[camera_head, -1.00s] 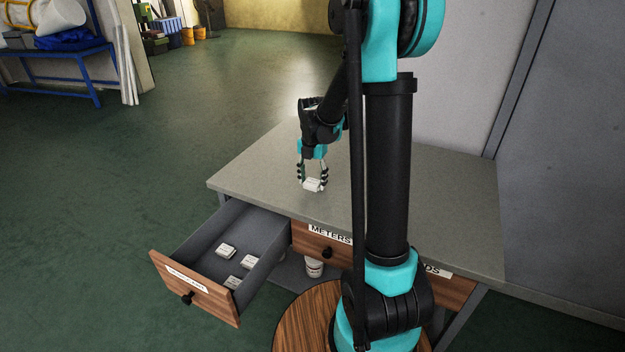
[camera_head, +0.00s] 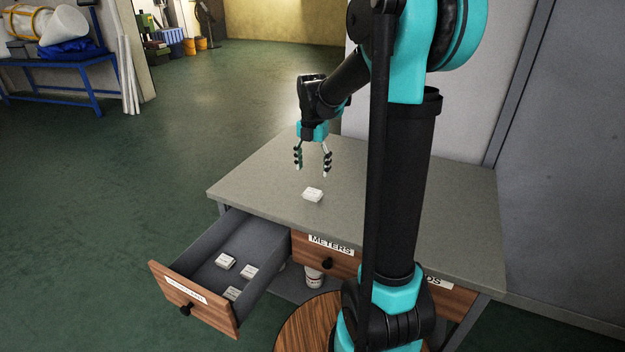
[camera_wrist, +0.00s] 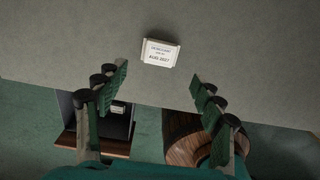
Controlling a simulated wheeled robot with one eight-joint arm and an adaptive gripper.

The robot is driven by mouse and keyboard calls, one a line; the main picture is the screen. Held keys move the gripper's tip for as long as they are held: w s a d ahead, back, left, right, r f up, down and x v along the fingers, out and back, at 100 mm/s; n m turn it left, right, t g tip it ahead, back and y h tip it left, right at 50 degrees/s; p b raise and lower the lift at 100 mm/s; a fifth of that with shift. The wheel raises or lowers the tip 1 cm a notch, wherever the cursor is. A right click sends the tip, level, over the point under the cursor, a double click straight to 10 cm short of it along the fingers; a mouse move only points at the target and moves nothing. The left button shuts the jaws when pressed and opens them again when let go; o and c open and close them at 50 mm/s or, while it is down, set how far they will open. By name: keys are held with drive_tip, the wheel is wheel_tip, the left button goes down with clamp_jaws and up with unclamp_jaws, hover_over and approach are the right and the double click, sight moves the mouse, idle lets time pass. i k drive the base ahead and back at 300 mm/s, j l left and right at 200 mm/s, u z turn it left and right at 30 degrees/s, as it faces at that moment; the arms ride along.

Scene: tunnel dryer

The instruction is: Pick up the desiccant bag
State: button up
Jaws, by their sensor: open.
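A small white desiccant bag (camera_head: 312,194) lies on the grey tabletop near its front edge. The wrist view shows the same bag (camera_wrist: 160,53) with a printed label, ahead of and between the fingers. My gripper (camera_head: 312,174) is open and empty above the table, a little above and behind the bag, not touching it. Several more small white bags (camera_head: 225,261) lie in the open drawer (camera_head: 262,237) at the left.
The grey table (camera_head: 420,205) is otherwise clear. A closed drawer labelled METERS (camera_head: 320,252) is beside the open one. A white jar (camera_head: 314,277) stands below it. A round wooden top (camera_head: 308,325) stands in front.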

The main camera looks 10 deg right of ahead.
sight(230, 294)
drive_tip(key=k+l+u, duration=0.15)
drive_tip(key=l+u, duration=0.25)
drive_tip(key=k+l+u, duration=0.1)
drive_tip(key=u, duration=0.3)
drive_tip(key=k+l+u, duration=0.15)
drive_tip(key=k+u, duration=0.25)
drive_tip(key=i, duration=0.1)
